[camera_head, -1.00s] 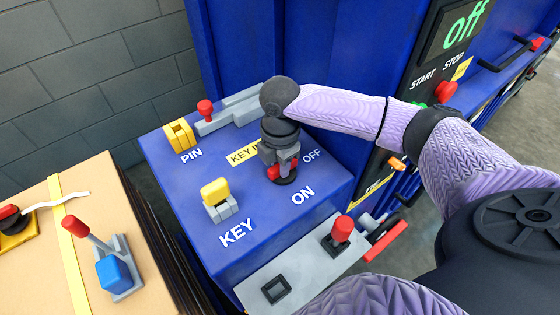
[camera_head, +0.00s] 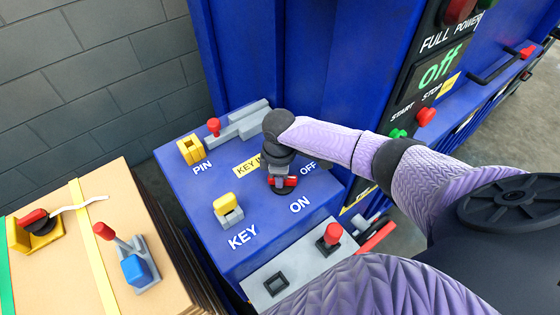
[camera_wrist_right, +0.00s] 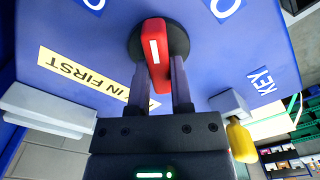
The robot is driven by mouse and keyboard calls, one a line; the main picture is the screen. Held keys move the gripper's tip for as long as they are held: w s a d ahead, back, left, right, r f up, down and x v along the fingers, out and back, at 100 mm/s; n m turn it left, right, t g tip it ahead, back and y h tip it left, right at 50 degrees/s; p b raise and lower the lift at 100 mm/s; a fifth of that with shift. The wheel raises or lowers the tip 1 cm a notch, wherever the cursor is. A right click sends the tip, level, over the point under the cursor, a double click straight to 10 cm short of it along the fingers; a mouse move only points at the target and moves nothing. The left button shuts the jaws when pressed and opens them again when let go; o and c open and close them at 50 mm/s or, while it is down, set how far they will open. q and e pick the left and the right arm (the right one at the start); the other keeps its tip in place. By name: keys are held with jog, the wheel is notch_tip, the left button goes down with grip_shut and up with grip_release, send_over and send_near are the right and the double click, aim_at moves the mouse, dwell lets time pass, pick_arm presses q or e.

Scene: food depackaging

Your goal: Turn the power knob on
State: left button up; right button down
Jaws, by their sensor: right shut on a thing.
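The red power knob (camera_head: 284,181) sits on a round black base on top of the blue control box (camera_head: 262,212), between the ON and OFF labels. In the right wrist view the knob (camera_wrist_right: 155,55) is a red bar with a white mark, tilted slightly. My right gripper (camera_wrist_right: 160,85) has its two fingers on either side of the knob, shut on it. In the head view the gripper (camera_head: 281,180) comes down on the knob from above and partly hides it. A green display (camera_head: 438,68) on the blue cabinet reads "off". My left gripper is not in view.
A yellow key piece (camera_head: 226,204) stands by the KEY label, and a yellow PIN holder (camera_head: 191,150) is at the back left. A grey panel (camera_head: 300,275) with a red-topped lever is in front. A cardboard stack (camera_head: 75,270) with tools stands left.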

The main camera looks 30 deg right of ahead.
jog(key=m+p, duration=0.3)
jog(key=m, duration=0.1)
jog(key=shift+r+m, duration=0.15)
jog(key=shift+m, duration=0.15)
jog(key=shift+w+d+m+p, duration=0.15)
jog(key=shift+m+p, duration=0.4)
jog(key=shift+m, duration=0.75)
jog(key=shift+d+m+p, duration=0.1)
jog(key=shift+m+p, duration=0.45)
jog(key=shift+m, duration=0.75)
jog(key=c, duration=0.5)
grip_release()
notch_tip(320, 180, up, 9)
jog(key=p, duration=0.3)
jog(key=shift+p, duration=0.4)
jog(key=shift+r, duration=0.35)
